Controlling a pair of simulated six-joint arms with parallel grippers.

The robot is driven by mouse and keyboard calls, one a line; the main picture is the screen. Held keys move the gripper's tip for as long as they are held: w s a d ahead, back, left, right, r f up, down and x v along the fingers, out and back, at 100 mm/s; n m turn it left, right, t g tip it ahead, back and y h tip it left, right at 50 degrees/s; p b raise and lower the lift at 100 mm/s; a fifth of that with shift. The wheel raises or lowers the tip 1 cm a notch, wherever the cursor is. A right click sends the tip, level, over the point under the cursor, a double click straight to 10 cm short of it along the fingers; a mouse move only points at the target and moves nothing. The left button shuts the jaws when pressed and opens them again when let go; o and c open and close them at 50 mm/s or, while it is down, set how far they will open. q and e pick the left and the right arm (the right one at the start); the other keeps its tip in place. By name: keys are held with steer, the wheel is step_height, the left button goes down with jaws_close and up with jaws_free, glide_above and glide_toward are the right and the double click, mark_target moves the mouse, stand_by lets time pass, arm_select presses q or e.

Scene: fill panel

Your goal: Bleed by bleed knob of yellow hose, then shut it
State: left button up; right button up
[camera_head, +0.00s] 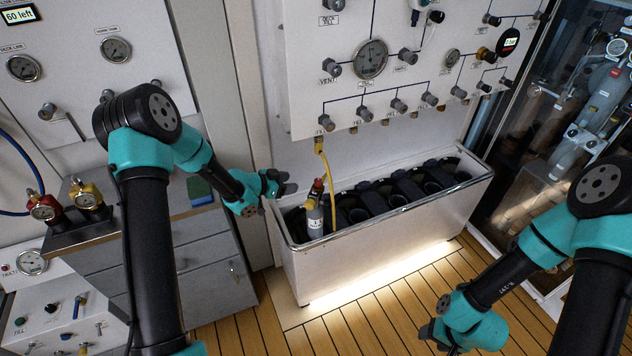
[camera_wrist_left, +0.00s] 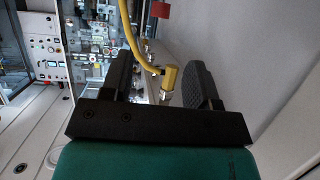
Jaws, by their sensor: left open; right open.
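The yellow hose (camera_head: 329,178) hangs from a valve at the panel's lower left edge and runs down to a grey cylinder (camera_head: 315,220) with a red-topped valve, standing at the trough's left end. In the left wrist view the hose (camera_wrist_left: 132,38) ends in a yellow fitting (camera_wrist_left: 169,78), seen between my fingers and not touching them. I cannot make out the bleed knob for certain. My left gripper (camera_head: 288,183) is open and empty, left of the hose and cylinder; its fingers show in the wrist view (camera_wrist_left: 157,75). My right gripper (camera_head: 432,336) is open and empty, low over the floor.
The white trough (camera_head: 380,254) has several dark empty-looking slots right of the cylinder. The panel (camera_head: 300,75) above carries gauges and several knobs. A grey cabinet (camera_head: 215,285) stands at left, with gauged regulators (camera_head: 65,208) on top. Wooden floor (camera_head: 385,315) in front is clear.

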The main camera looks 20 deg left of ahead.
mark_target(317, 181)
arm_select(q)
steer(key=shift+d, duration=0.1)
steer(key=x, duration=1.2)
steer(key=shift+s, duration=0.1)
steer(key=c, duration=0.9)
